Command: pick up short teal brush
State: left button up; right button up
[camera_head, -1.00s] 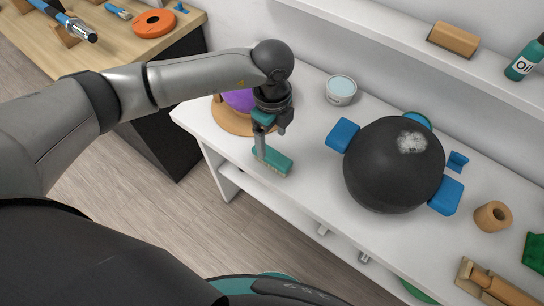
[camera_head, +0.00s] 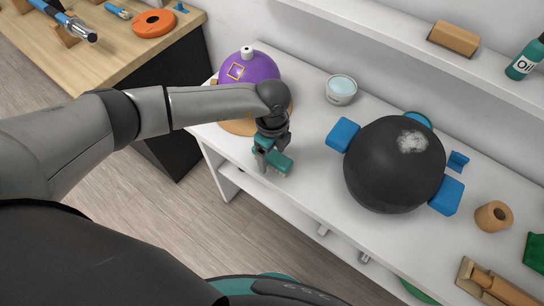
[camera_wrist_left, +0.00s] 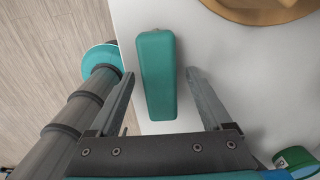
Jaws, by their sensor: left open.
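The short teal brush (camera_head: 281,163) lies on the white bench top near its front edge, partly hidden by my left gripper in the head view. In the left wrist view the brush (camera_wrist_left: 157,75) shows as a teal block between the two open fingers, with a gap to each finger. My left gripper (camera_head: 266,167) is open and low over the brush, pointing down. It also shows in the left wrist view (camera_wrist_left: 158,82). I cannot tell how far down the fingertips reach beside the brush. My right gripper is not in view.
A purple dome (camera_head: 250,69) on a wooden base stands close behind my left gripper. A black sphere (camera_head: 393,165) between blue blocks sits to the right, with a small white cup (camera_head: 341,90) behind. The bench's front edge (camera_head: 262,209) is close to the brush.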

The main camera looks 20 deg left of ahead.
aim_at(272, 154)
pick_arm(q)
grip_shut()
dwell(0.5)
jog(key=shift+r, duration=0.1)
notch_tip(272, 154, up, 20)
jog(key=shift+p, duration=0.35)
jog(key=c, duration=0.6)
grip_release()
jog(key=shift+c, duration=0.2)
jog(key=c, duration=0.6)
jog(key=shift+c, duration=0.2)
